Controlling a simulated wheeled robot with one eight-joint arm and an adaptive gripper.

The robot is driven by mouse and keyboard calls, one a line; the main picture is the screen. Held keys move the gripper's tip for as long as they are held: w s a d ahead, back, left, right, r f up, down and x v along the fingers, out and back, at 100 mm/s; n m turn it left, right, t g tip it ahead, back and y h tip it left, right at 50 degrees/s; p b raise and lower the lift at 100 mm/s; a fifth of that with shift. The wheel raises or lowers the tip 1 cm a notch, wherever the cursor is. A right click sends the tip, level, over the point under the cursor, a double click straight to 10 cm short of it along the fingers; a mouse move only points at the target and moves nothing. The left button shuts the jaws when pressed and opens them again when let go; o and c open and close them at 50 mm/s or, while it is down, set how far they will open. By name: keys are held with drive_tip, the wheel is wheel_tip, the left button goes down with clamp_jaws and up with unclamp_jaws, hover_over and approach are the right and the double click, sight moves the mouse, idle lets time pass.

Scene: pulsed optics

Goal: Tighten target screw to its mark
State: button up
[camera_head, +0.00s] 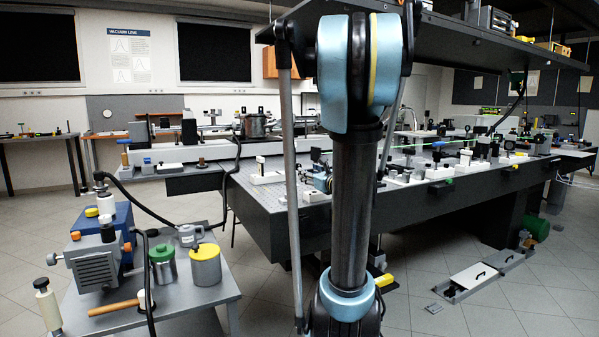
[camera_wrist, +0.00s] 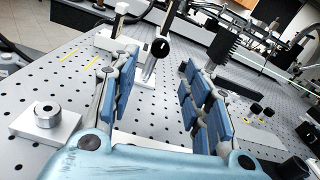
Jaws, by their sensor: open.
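My gripper (camera_wrist: 158,88) shows in the wrist view, its two blue padded fingers apart and nothing held between them. It is over the perforated optical table (camera_wrist: 70,82). Beyond the fingers, a black round knob (camera_wrist: 160,48) sits on an upright post mount, in line with the gap and apart from the fingers. Two small dark knobs (camera_wrist: 262,110) stand right of the right finger. I cannot tell which of these, if any, is the target screw, and no mark is legible. In the head view my arm hides part of the table.
A white block with a metal ring (camera_wrist: 47,115) stands left of my gripper. A finned black post (camera_wrist: 225,42) rises behind the right finger. In the head view, a cart with pumps and cans (camera_head: 205,265) stands left, and a shelf (camera_head: 470,40) hangs over the table.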

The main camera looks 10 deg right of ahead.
drive_tip(key=shift+x, duration=4.35)
drive_tip(key=shift+c, duration=0.5)
clamp_jaws()
